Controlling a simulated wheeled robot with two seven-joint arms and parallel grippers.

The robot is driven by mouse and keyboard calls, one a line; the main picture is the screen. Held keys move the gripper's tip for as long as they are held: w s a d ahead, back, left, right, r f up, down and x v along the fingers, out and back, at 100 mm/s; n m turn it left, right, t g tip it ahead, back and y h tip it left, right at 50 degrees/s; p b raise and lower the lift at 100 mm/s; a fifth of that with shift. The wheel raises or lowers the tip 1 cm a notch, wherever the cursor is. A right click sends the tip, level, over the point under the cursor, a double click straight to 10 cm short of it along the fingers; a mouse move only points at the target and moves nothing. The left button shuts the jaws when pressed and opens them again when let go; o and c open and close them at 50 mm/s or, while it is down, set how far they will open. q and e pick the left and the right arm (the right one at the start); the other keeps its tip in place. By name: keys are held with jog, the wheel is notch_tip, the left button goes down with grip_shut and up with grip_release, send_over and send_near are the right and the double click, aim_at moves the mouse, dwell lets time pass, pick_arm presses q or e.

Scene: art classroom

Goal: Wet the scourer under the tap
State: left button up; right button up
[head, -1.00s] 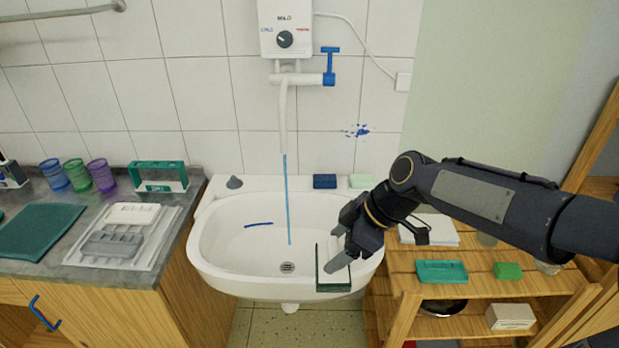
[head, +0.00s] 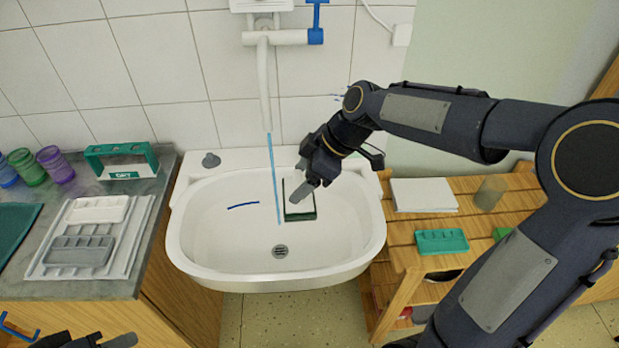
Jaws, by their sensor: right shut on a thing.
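My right gripper (head: 300,180) is shut on the scourer (head: 299,211), a flat piece with a pale face and dark green edges. It holds the scourer over the white basin (head: 215,256), just right of the thin blue water stream (head: 274,170). In the picture a narrow gap shows between stream and scourer; whether they touch in depth I cannot tell. The tap (head: 264,85) has a white spout and a blue handle (head: 316,30), and water runs from it. My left gripper (head: 90,341) shows only partly at the bottom left edge, its jaws cut off.
A dark plug (head: 210,160) sits on the basin's back rim, and a drain (head: 280,251) is in its floor. Left is a counter with a grey-white tray (head: 130,245) and cups. Right is a slatted wooden shelf (head: 462,215) with paper (head: 423,194) and a green dish (head: 441,241).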

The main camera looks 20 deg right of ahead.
aim_at(298, 175)
jog(key=w+a+f+p, duration=0.2)
jog(key=w+a, duration=0.1)
jog(key=w, duration=0.7)
jog(key=shift+a, duration=0.15)
jog(key=shift+s, duration=0.1)
dwell(0.5)
jog(key=shift+s+d+b, duration=0.4)
jog(key=shift+s+b, duration=0.3)
jog(key=shift+s, duration=0.55)
jog(key=shift+s+d+b, duration=0.45)
jog(key=shift+s+b, duration=0.2)
jog(key=shift+s, duration=0.6)
jog(key=shift+s+d+b, duration=0.4)
jog(key=shift+s+b, duration=0.3)
jog(key=shift+s, duration=0.55)
jog(key=shift+s, duration=0.1)
jog(key=shift+s+d+r+p, duration=0.15)
jog(key=shift+s+d+r, duration=0.1)
jog(key=shift+s+r, duration=0.5)
jog(key=shift+s+d+r+p, duration=0.15)
jog(key=shift+s+d+r, duration=0.15)
jog(key=shift+s+r, duration=0.4)
jog(key=shift+s+d+r+p, duration=0.15)
jog(key=shift+s+d+r, duration=0.1)
jog(key=shift+s+r, duration=0.5)
jog(key=shift+s+f, duration=0.1)
jog(key=shift+f, duration=0.1)
